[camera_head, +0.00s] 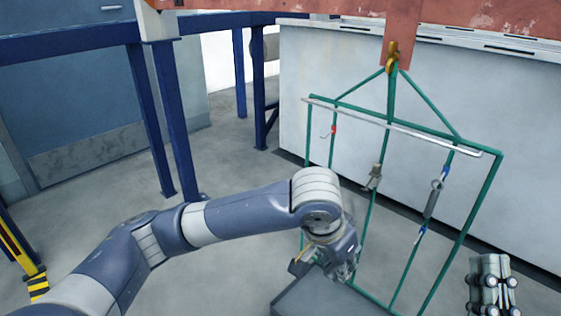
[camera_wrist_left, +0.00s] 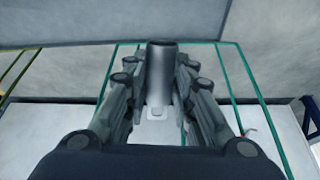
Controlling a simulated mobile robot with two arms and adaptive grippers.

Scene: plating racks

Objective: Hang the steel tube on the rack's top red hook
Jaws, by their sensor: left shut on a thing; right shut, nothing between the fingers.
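The steel tube (camera_wrist_left: 160,72) is a grey cylinder between the fingers of my left gripper (camera_wrist_left: 158,62), which is shut on it in the left wrist view. In the head view my left gripper (camera_head: 343,255) is low, below and near the left side of the green rack (camera_head: 404,184); its fingers and the tube are hard to make out there. The red hook (camera_head: 333,131) is high on the rack's left upright and looks empty. My right gripper (camera_head: 491,265) is shut and empty at the lower right, apart from the rack.
The rack hangs from a brass hook (camera_head: 391,58) under a rusty red beam. A grey part (camera_head: 374,177) hangs on its middle bar and a grey cylinder (camera_head: 433,200) on its right bar. A grey box-like surface (camera_head: 325,298) lies below. Blue posts (camera_head: 172,120) stand left.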

